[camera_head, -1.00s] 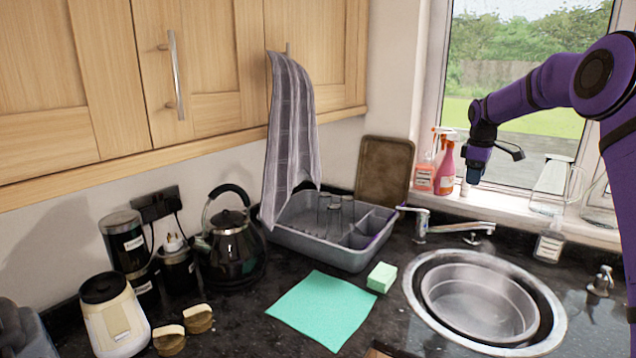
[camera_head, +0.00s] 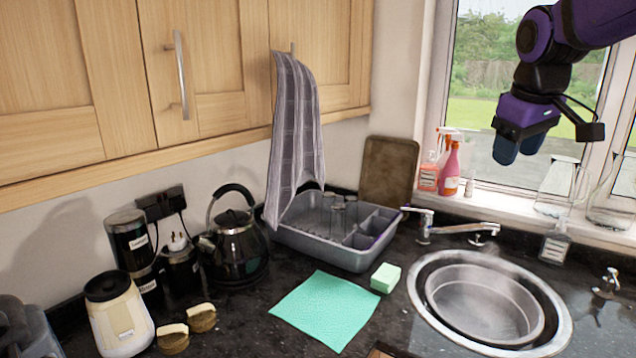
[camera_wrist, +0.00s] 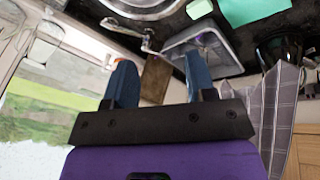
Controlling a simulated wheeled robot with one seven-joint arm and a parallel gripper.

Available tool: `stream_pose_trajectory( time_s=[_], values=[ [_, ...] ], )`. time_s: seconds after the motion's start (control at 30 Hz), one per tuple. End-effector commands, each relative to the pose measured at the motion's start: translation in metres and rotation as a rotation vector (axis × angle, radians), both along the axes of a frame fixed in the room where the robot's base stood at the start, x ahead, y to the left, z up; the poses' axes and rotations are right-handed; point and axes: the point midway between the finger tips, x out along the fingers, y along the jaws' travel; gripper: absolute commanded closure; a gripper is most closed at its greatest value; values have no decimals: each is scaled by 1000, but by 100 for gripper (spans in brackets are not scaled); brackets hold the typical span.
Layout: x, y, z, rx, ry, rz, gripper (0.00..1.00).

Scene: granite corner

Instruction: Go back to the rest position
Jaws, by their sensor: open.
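My purple arm reaches in from the upper right of the head view. My gripper (camera_head: 518,148) is in the air in front of the window, above and beyond the sink, pointing down. In the wrist view its two blue fingers (camera_wrist: 160,85) stand well apart with nothing between them. It touches nothing that I can see.
The sink (camera_head: 484,305) is below my gripper. Spray bottles (camera_head: 449,168) and glass jugs (camera_head: 556,188) stand on the window sill. A grey dish rack (camera_head: 318,247), green cloth (camera_head: 325,310), sponge (camera_head: 385,278) and black kettle (camera_head: 236,253) are on the counter. A towel (camera_head: 296,140) hangs from a cupboard.

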Motion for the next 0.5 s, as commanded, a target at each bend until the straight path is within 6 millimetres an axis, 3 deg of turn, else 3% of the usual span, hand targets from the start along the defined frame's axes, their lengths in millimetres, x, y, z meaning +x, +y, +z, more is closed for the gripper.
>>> stream_pose_trajectory(
  time_s=[0.03,0.23,0.5],
  values=[
    [-20,4,1,12,-16,-22,49],
    [-89,15,-9,74,-69,-122,49],
    [-172,24,-40,175,-127,-249,49]
  ],
)
